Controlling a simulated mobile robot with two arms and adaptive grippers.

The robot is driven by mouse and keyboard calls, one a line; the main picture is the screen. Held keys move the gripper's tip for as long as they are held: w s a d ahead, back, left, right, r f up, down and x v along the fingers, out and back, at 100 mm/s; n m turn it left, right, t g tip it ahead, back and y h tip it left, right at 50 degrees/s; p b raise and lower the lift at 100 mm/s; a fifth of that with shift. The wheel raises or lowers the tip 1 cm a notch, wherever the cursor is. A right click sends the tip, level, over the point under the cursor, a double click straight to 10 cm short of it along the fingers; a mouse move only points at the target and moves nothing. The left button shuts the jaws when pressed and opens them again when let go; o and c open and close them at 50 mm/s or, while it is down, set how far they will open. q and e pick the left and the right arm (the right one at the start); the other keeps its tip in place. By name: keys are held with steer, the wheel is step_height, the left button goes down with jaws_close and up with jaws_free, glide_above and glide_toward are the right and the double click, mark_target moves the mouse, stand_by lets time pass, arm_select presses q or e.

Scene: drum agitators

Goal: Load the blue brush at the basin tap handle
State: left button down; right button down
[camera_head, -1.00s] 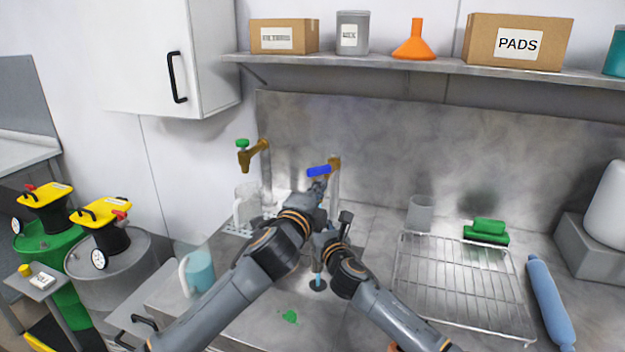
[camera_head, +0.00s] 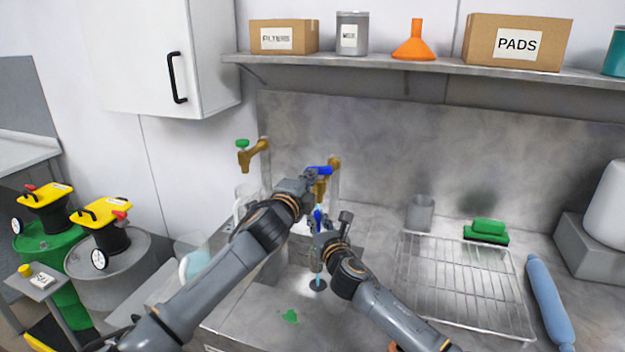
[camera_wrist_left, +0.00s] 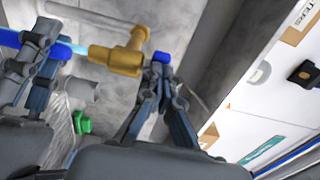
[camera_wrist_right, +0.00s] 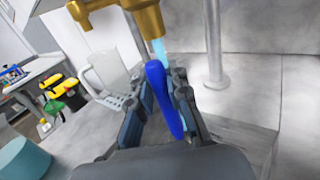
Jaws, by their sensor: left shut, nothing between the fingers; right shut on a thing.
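The blue tap handle (camera_head: 323,170) sits on the brass tap (camera_head: 334,164) at the back of the basin. It also shows in the left wrist view (camera_wrist_left: 160,57). My left gripper (camera_head: 312,179) is shut and empty, close beside the handle; I cannot tell whether it touches. My right gripper (camera_head: 318,232) is shut on the blue brush (camera_wrist_right: 157,88), below the spout. A light-blue water stream (camera_wrist_right: 159,50) runs from the spout towards the brush, and the left wrist view shows the stream meeting the right gripper area. The brush head is largely hidden.
A second tap with a green knob (camera_head: 242,143) stands to the left. A clear jug (camera_wrist_right: 105,72) is behind the right gripper. A beaker of teal liquid (camera_head: 195,260) stands left of the basin. A wire rack (camera_head: 465,285) and green sponge (camera_head: 487,228) lie to the right.

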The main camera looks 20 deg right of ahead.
arm_select(q)
steer(key=shift+w+a, duration=0.55)
steer(key=shift+w, duration=0.25)
steer(key=shift+s, duration=0.15)
